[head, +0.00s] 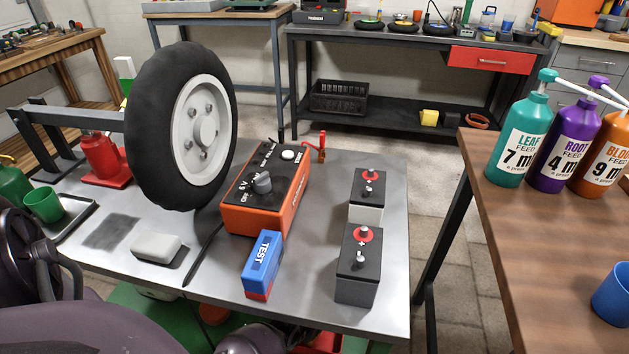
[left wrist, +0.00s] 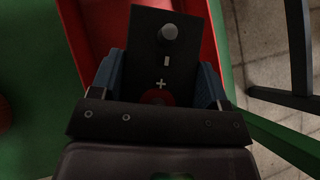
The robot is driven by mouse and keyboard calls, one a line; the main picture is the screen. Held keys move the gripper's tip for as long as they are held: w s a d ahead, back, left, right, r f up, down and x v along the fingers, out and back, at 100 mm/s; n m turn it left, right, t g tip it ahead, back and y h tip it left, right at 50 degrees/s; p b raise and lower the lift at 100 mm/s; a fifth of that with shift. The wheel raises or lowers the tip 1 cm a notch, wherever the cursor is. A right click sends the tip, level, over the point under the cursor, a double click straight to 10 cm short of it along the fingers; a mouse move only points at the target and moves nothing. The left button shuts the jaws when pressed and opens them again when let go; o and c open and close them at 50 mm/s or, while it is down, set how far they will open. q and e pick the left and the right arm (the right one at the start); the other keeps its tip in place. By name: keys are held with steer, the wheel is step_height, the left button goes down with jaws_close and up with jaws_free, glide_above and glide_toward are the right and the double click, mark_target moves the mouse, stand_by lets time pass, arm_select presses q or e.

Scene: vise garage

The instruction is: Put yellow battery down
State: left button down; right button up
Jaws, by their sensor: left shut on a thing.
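In the left wrist view my left gripper (left wrist: 158,82) is shut on a battery (left wrist: 160,60) with a black top, a grey post, plus and minus marks and a partly hidden red terminal ring. Only its top shows, so I cannot see whether its body is yellow. The held battery is over or inside a red tray (left wrist: 222,30) on a green surface (left wrist: 35,100); I cannot tell whether it touches the bottom. In the head view my left arm reaches down past the bench's front edge, and its fingers are hidden. My right gripper is not in view.
The grey metal bench (head: 390,320) holds two black-topped batteries (head: 359,266), an orange charger (head: 262,215), a blue tester (head: 262,262) and a wheel (head: 183,125). A wooden table (head: 515,240) with pump bottles (head: 521,140) stands at right. A dark leg (left wrist: 297,50) is right of the tray.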

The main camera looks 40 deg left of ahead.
arm_select(q)
steer(key=shift+w+r, duration=0.2)
steer(key=shift+w, duration=0.1)
steer(key=shift+s+f, duration=0.1)
steer(key=shift+f, duration=0.35)
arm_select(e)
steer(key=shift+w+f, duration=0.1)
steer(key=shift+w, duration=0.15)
arm_select(q)
steer(key=shift+f+b, duration=0.3)
steer(key=shift+b, duration=0.05)
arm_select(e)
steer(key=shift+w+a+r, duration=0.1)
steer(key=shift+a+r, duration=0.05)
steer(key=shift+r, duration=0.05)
arm_select(q)
steer(key=shift+c, duration=1.6)
jaws_free()
steer(key=shift+o, duration=1.1)
steer(key=shift+s, duration=0.1)
